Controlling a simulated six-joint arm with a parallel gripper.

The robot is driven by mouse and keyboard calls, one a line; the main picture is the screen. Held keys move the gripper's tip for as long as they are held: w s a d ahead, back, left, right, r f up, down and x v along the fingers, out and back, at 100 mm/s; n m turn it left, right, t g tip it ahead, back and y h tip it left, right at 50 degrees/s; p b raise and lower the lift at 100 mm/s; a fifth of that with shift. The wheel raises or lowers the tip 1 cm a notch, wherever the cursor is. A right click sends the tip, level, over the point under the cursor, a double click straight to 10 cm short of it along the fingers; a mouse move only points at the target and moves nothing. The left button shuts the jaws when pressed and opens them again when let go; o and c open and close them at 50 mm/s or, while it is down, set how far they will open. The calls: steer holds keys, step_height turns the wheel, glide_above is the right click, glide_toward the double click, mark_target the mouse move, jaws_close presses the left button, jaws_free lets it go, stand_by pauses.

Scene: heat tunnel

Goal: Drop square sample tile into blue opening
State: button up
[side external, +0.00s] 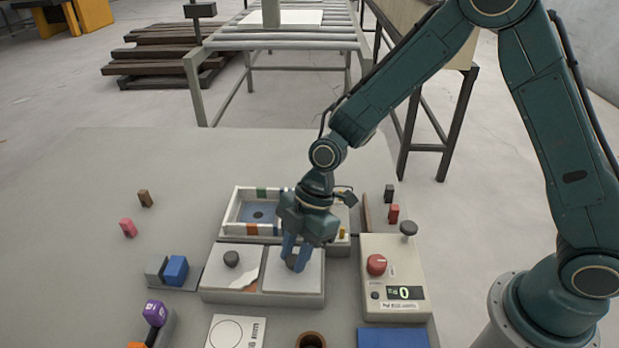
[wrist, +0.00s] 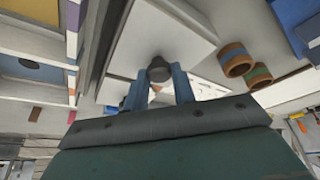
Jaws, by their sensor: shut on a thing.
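My gripper (side external: 295,262) is down at the right-hand white panel (side external: 293,280) of a grey two-panel unit. Its blue fingers are shut on a dark round knob (wrist: 158,70), which shows between the fingertips in the wrist view. The panel appears to sit flat on the unit. A blue panel with a dark round hole (side external: 258,214) lies inside a white-walled tray (side external: 228,212) behind the unit. It also shows at the left of the wrist view (wrist: 28,64). I cannot pick out a square sample tile for certain.
The left panel has its own dark knob (side external: 231,258). A control box with a red dial (side external: 376,264) stands right of the unit. Grey (side external: 157,269) and blue (side external: 176,270) blocks sit at left. A brown ring (side external: 311,341) is in front. The table's left side is mostly clear.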

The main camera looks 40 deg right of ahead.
mark_target(295, 256)
steer(key=shift+r, duration=0.1)
step_height(295, 256, up, 20)
stand_by(0.7)
steer(key=shift+w, duration=0.1)
stand_by(0.5)
steer(key=w+d+f, duration=0.2)
steer(key=w+f, duration=0.3)
steer(key=w, duration=0.3)
steer(key=w+d+f, duration=0.2)
steer(key=w+f, duration=0.3)
steer(key=w, duration=0.4)
steer(key=shift+f, duration=0.25)
steer(key=shift+w+f, duration=0.1)
steer(key=shift+f, duration=0.05)
steer(key=shift+f, duration=2.7)
